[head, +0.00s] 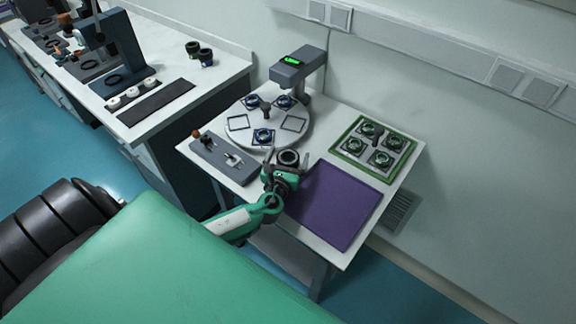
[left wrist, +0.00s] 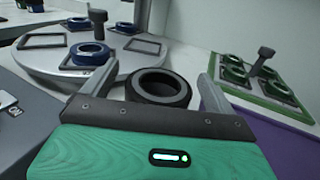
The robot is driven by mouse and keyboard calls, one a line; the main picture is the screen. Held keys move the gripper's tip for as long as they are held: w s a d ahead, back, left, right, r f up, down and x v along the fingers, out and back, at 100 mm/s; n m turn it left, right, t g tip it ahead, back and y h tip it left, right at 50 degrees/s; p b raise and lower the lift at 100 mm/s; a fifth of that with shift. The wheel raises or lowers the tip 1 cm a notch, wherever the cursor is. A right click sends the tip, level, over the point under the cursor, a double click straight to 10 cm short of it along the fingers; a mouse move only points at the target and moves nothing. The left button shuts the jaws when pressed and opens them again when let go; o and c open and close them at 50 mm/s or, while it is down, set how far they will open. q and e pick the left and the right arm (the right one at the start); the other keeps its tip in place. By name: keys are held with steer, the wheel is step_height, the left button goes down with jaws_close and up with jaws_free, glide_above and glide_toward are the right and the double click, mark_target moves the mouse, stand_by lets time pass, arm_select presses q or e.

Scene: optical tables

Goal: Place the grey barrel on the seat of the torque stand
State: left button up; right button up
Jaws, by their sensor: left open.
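A dark grey barrel (head: 288,157), a short ring with a lighter rim and open centre, stands upright on the white table just in front of the turntable. It also shows in the left wrist view (left wrist: 158,86). My left gripper (head: 285,165) is open, with one finger on each side of the barrel; I cannot tell whether they touch it. On the left table is a grey upright stand (head: 128,45) with a dark round seat at its foot (head: 114,79); I cannot tell if it is the torque stand. My right gripper is not in view.
The turntable (head: 238,138) carries blue rings and square frames, beneath a grey post with a green display (head: 292,61). A purple mat (head: 335,205) and a green-edged tray (head: 345,149) of rings lie right. Two dark barrels (head: 206,58) stand on the left table.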

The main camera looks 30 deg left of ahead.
arm_select(q)
steer(key=c, duration=1)
steer(key=shift+c, duration=1.2)
steer(key=shift+r, duration=0.1)
